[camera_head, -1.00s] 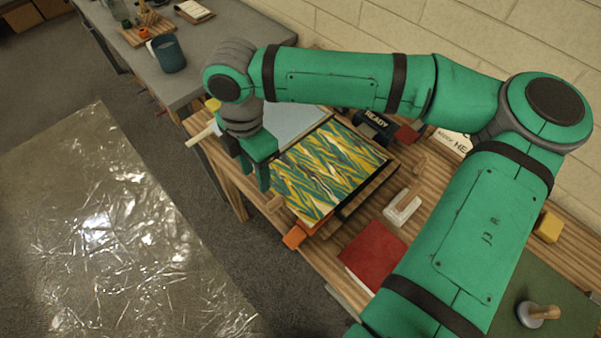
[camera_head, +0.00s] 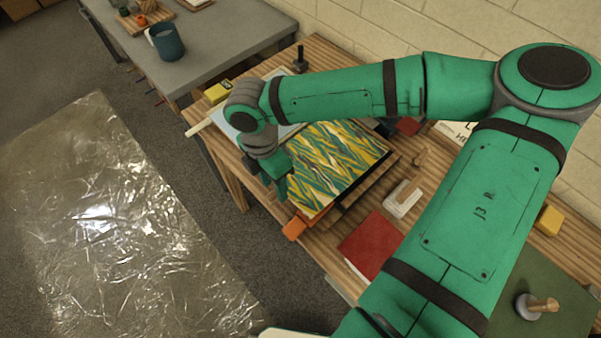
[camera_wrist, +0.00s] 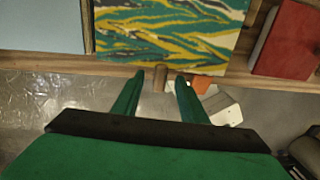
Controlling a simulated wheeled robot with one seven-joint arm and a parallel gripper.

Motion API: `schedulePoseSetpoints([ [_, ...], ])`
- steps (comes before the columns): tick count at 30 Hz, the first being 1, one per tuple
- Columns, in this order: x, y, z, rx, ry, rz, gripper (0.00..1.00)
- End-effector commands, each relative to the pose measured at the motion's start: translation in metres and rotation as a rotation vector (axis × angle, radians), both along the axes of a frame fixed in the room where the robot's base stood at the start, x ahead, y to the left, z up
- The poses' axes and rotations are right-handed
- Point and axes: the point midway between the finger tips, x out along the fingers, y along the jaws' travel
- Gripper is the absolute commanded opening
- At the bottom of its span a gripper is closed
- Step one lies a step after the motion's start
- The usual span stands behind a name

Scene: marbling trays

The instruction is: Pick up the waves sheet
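The waves sheet (camera_head: 335,160), with green, yellow and white wavy bands, lies flat on the wooden bench, on or in a dark-edged tray. My gripper (camera_head: 279,187) is at its left edge in the head view, pointing down. In the wrist view the sheet (camera_wrist: 175,28) lies beyond my fingertips. My two fingers (camera_wrist: 161,77) are apart, with a small brown wooden piece showing between them at the sheet's near edge. I cannot tell whether they touch it. My arm partly hides the sheet's far edge in the head view.
A red book (camera_head: 371,246), a white block with a wooden handle (camera_head: 403,199) and an orange object (camera_head: 294,228) are near the sheet. A pale blue panel (camera_wrist: 42,26) lies beside it. A grey table with a blue cup (camera_head: 167,42) stands at back left.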

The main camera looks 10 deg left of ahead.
Motion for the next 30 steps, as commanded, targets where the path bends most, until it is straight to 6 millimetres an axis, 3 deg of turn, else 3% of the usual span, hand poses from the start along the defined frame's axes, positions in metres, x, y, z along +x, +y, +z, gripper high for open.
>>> schedulePoseSetpoints([
  [4,-0.0004,-0.0026,-0.0129,0.000,0.000,-0.004,0.39],
  [11,0.0001,-0.0041,-0.0149,0.001,0.000,-0.007,0.39],
  [12,0.0001,-0.0041,-0.0148,0.001,0.000,-0.007,0.37],
  [17,0.0001,-0.0045,-0.0147,0.002,0.000,-0.008,0.00],
  [30,-0.0004,-0.0021,-0.0133,0.001,0.000,-0.004,0.00],
])
